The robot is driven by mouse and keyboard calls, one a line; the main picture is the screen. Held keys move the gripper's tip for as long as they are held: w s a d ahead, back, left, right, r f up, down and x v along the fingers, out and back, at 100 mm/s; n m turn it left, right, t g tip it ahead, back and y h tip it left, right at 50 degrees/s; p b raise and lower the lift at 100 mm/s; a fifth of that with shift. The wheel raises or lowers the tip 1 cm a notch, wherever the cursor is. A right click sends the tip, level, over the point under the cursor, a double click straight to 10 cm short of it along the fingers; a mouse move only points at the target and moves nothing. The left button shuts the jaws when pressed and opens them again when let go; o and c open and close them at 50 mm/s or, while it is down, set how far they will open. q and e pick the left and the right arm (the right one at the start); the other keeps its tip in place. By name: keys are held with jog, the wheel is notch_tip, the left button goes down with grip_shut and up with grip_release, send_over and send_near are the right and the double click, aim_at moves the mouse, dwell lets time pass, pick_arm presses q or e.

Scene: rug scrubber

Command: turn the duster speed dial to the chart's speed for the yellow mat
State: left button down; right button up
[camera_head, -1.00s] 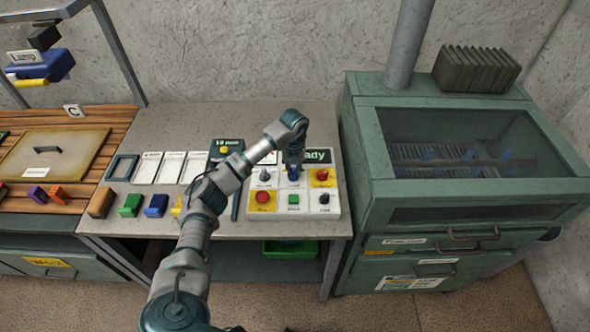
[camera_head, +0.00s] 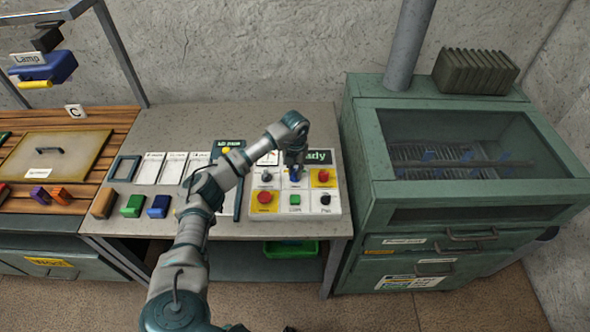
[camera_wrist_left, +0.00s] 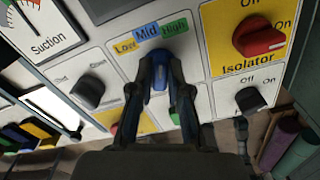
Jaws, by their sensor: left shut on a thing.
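My left gripper (camera_head: 294,168) reaches down over the control panel and is shut on the blue speed dial (camera_wrist_left: 160,83). In the left wrist view its fingers (camera_wrist_left: 164,88) stand on either side of the dial, below the labels Low (yellow), Mid (blue) and High (green). The dial's top end lies below Mid; the fingers hide part of it, so its exact setting is unclear. White cards (camera_head: 172,168) lie on the table left of the panel, their text too small to read. A yellowish flat panel (camera_head: 80,155) with a handle lies on the wooden bench. My right gripper is not in view.
Around the dial are a red isolator knob (camera_wrist_left: 260,38), black knobs (camera_wrist_left: 87,93) and a red button (camera_head: 265,198). A green cabinet (camera_head: 365,175) stands close on the right. Coloured blocks (camera_head: 132,206) line the table's front left.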

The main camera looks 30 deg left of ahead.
aim_at(294, 172)
pick_arm(q)
jog(key=shift+r+m, duration=0.1)
jog(key=shift+m, duration=1.4)
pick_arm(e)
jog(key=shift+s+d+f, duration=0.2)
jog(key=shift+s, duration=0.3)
pick_arm(q)
jog(key=shift+a, duration=0.1)
jog(key=c, duration=1.2)
grip_release()
jog(key=shift+o, duration=0.4)
jog(key=shift+s+r, duration=0.1)
jog(key=shift+s, duration=0.1)
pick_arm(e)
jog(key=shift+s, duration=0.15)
pick_arm(q)
jog(key=shift+w, duration=0.1)
jog(key=shift+w+r, duration=0.1)
jog(key=shift+r, duration=0.25)
notch_tip(294, 172, up, 11)
